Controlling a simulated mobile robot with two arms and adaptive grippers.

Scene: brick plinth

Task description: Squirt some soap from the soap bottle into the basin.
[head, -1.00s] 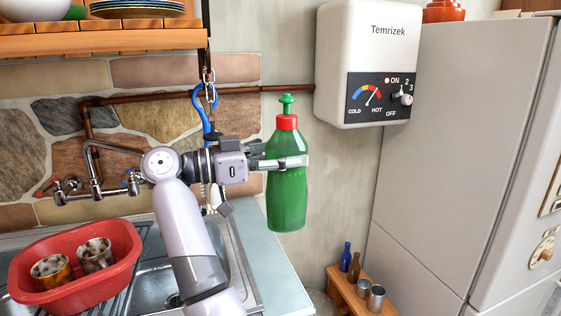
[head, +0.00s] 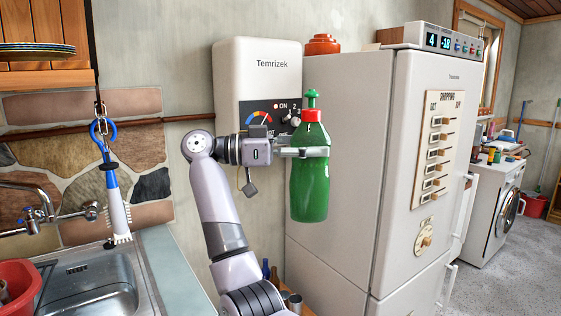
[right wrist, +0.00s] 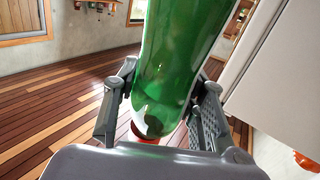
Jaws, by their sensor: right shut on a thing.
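The green soap bottle (head: 310,185), with a red collar and green nozzle, stands upright in mid-air in the head view. My right gripper (head: 303,152) is shut around its upper body. In the right wrist view the bottle (right wrist: 172,65) fills the middle between the gripper's fingers, its red part low in the picture. A red plastic basin (head: 18,285) shows only partly at the lower left edge of the head view, well left of the bottle. My left gripper is not in view.
A metal sink (head: 95,290) with a tap (head: 35,215) is at left. A brush (head: 115,195) hangs from a blue hook above it. A white heater (head: 257,75) and fridge (head: 350,110) stand behind the bottle. A washing machine (head: 492,210) and open floor lie at right.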

